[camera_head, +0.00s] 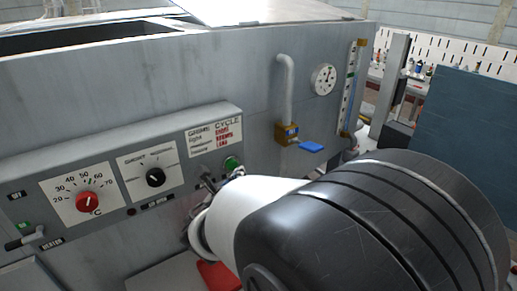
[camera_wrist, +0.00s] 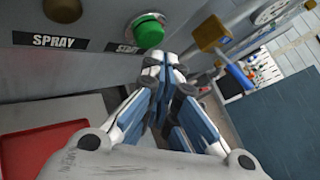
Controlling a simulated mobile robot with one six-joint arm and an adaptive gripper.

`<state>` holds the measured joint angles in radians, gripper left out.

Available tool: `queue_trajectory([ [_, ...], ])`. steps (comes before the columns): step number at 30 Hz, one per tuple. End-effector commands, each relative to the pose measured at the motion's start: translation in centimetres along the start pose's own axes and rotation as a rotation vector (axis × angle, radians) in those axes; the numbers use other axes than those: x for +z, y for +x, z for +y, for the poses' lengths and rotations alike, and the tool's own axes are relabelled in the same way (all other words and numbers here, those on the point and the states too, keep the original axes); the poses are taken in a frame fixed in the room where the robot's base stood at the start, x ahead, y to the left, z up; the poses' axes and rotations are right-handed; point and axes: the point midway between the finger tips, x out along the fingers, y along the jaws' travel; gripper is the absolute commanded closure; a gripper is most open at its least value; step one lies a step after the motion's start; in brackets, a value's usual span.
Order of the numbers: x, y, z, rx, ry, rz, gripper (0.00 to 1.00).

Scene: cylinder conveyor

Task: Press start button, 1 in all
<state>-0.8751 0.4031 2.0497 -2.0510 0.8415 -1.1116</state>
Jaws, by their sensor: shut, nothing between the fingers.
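The start button is a round green button (camera_head: 232,163) at the right end of the grey control panel in the head view. In the wrist view the green button (camera_wrist: 150,34) sits above a partly hidden black label that appears to read START. My gripper (camera_wrist: 165,62) is shut and empty, its blue and white fingers pointing up at the panel, with the tips just below and right of the button. I cannot tell whether they touch it. In the head view my gripper (camera_head: 207,184) is largely hidden behind my arm, just below the button.
The panel (camera_head: 120,160) carries a red temperature dial (camera_head: 89,202) and a black knob (camera_head: 155,178). A pipe with a blue lever (camera_head: 311,147) and a gauge (camera_head: 323,79) are to the right. A red tray (camera_wrist: 38,150) lies below the panel. A dark blue board (camera_head: 465,120) stands right.

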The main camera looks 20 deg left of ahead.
Motion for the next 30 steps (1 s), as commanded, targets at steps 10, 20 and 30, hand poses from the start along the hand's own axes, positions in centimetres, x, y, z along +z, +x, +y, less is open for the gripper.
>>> queue_trajectory([
  [10,0.00,0.00,-0.01,0.000,0.000,0.000,1.00],
  [20,0.11,0.14,0.11,0.000,0.000,0.000,1.00],
  [30,0.46,0.59,0.43,0.000,0.000,0.000,1.00],
])
